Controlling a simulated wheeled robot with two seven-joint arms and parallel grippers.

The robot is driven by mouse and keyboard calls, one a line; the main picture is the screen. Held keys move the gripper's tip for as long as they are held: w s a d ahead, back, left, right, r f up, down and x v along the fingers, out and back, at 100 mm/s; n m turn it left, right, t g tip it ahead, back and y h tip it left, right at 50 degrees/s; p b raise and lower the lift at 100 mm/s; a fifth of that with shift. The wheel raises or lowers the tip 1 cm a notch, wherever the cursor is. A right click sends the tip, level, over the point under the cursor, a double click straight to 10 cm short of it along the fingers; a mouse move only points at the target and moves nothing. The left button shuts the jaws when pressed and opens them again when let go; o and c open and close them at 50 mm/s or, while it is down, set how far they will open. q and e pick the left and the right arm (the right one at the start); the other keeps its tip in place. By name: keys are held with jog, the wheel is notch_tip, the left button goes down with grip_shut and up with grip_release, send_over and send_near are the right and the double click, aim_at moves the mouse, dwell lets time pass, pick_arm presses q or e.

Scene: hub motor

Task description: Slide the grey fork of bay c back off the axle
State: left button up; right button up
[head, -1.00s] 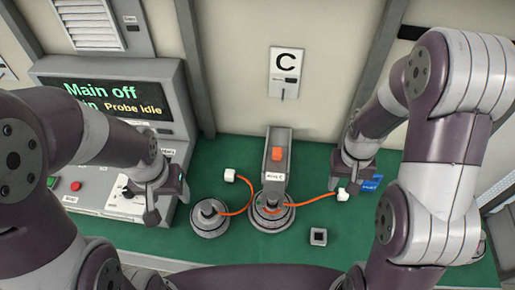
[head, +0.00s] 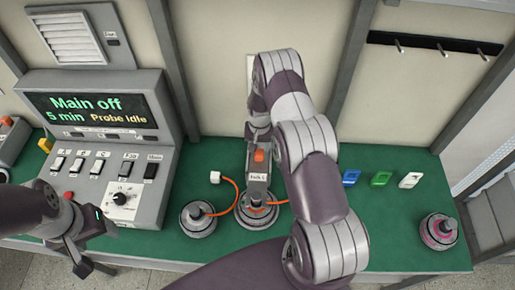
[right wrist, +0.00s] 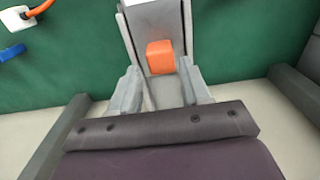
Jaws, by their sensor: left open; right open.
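The grey fork of bay C (head: 258,180) stands behind a round grey hub motor (head: 257,213), its front end at the hub. The axle itself is too small to make out. An orange block (head: 259,156) sits on the fork; it also shows in the right wrist view (right wrist: 160,57). My right gripper (head: 258,138) is at the fork's back end. In the right wrist view its open fingers (right wrist: 162,88) stand either side of the fork, near the orange block; whether they touch it I cannot tell. My left gripper (head: 88,240) is open and empty, in front of the console.
A second hub (head: 198,218) stands left of the bay C hub, with orange cables and a white plug (head: 215,177) close by. The console (head: 110,150) fills the left. Blue, green and white cards lie right; a pinkish hub (head: 438,230) stands far right.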

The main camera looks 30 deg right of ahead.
aim_at(259, 152)
notch_tip(259, 152, down, 4)
jog(key=shift+a+r+p, duration=0.1)
jog(key=shift+r+p, duration=0.1)
jog(key=shift+p, duration=0.25)
pick_arm(q)
jog(key=shift+r, duration=0.8)
pick_arm(e)
jog(key=shift+f, duration=0.4)
grip_shut()
jog(key=shift+w+f, duration=0.1)
jog(key=shift+f, duration=0.05)
jog(key=w+d+b, duration=0.1)
jog(key=b, duration=0.1)
jog(key=w+b, duration=0.1)
jog(key=b, duration=0.2)
jog(key=shift+w+d+f, duration=0.2)
jog(key=shift+w+d, duration=0.1)
jog(key=shift+d, duration=0.05)
jog(key=shift+w+d+r, duration=0.15)
jog(key=shift+w+r, duration=0.05)
jog(key=shift+r, duration=0.2)
grip_release()
pick_arm(q)
notch_tip(259, 152, down, 5)
jog(key=shift+a, duration=0.1)
